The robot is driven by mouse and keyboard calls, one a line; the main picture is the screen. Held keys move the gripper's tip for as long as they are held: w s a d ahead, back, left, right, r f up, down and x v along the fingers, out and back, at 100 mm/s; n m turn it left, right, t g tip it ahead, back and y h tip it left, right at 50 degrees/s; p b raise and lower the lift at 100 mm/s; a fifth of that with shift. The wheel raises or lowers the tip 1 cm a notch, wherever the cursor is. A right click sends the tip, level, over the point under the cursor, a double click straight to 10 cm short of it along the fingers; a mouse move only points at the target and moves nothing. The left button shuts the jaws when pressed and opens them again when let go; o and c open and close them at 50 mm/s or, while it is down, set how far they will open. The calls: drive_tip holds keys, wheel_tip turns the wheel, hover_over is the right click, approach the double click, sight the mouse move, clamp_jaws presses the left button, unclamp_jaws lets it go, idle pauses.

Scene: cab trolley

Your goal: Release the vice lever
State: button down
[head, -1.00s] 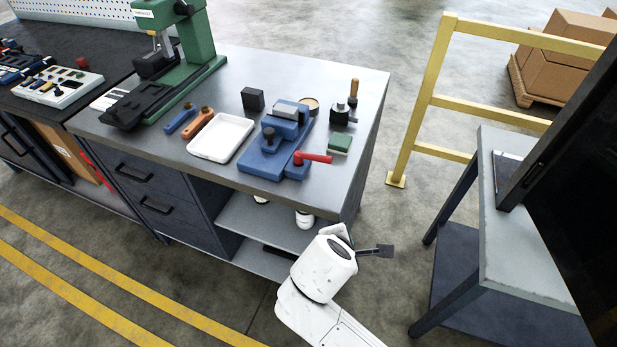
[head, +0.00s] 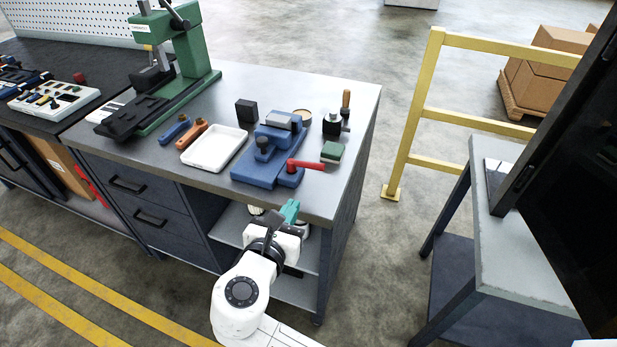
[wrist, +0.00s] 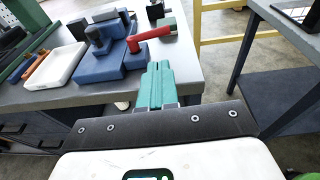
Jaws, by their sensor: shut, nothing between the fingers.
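The blue vice (head: 270,150) stands near the front right of the grey workbench top. Its red lever (head: 306,165) sticks out to the right from the vice's front end. In the wrist view the vice (wrist: 105,62) is ahead and to the left, and the red lever (wrist: 148,38) points right and slightly up. My gripper (head: 290,208) has teal fingers that are together with nothing between them. It is in front of the bench edge, below and apart from the lever. In the wrist view the fingers (wrist: 156,82) point toward the bench edge just under the lever.
A white tray (head: 214,149) is left of the vice. A green block (head: 332,152) and a black tool holder (head: 334,127) are right of it. A green press (head: 180,60) stands further left. A yellow rail (head: 412,120) and a side table (head: 478,180) are to the right.

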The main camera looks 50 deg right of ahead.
sight(315, 167)
idle(0.3)
drive_tip(key=p+x, duration=0.1)
drive_tip(key=x, duration=1.3)
drive_tip(key=shift+r, duration=0.1)
